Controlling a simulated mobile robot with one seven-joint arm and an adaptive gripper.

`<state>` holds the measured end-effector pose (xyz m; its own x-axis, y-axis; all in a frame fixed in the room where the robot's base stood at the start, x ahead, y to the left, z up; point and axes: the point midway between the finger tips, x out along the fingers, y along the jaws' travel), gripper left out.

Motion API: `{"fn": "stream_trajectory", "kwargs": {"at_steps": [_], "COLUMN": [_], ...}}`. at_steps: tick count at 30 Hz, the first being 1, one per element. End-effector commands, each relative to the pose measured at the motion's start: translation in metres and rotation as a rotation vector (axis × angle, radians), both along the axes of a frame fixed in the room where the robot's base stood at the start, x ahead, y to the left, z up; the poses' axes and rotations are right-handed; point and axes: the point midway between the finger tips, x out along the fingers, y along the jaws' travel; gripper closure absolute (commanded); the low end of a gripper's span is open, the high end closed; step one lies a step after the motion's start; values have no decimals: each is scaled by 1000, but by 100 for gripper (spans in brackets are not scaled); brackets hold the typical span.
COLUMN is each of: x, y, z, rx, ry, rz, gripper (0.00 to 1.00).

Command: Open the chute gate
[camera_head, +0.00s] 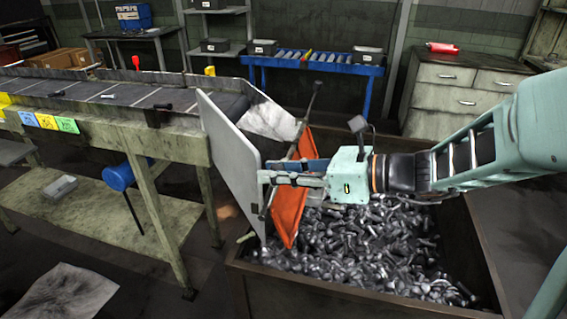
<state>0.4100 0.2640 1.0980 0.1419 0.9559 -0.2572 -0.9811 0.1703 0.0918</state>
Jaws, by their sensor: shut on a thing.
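The chute gate seems to be the orange panel (289,205), which hangs tilted at the end of the conveyor, above a bin of bolts. A pale grey plate (228,142) stands just left of it and may be the chute's side wall. My gripper (268,177) reaches in from the right, across the orange panel. Its fingertips are shut on a thin dark bar (266,203) between the panel and the plate, which looks like the gate's handle. The exact contact is small and partly hidden by the fingers.
The bin (345,303) full of loose bolts (390,250) lies below my gripper. The conveyor (130,98) runs off to the left, with a few bolts on it. A blue bench (320,66) and a drawer cabinet (455,95) stand behind. Floor shows at lower left.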

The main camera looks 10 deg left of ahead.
Motion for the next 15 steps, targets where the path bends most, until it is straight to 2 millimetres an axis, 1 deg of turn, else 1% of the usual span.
{"fn": "stream_trajectory", "kwargs": {"at_steps": [1,5,6,15], "x": [-1,-1,-1,0], "y": [0,0,0,-2], "z": [0,0,0,1], "rx": [-1,0,0,1], "ry": [0,0,0,-1], "rz": [3,2,2,-1], "gripper": [79,65,63,63]}}
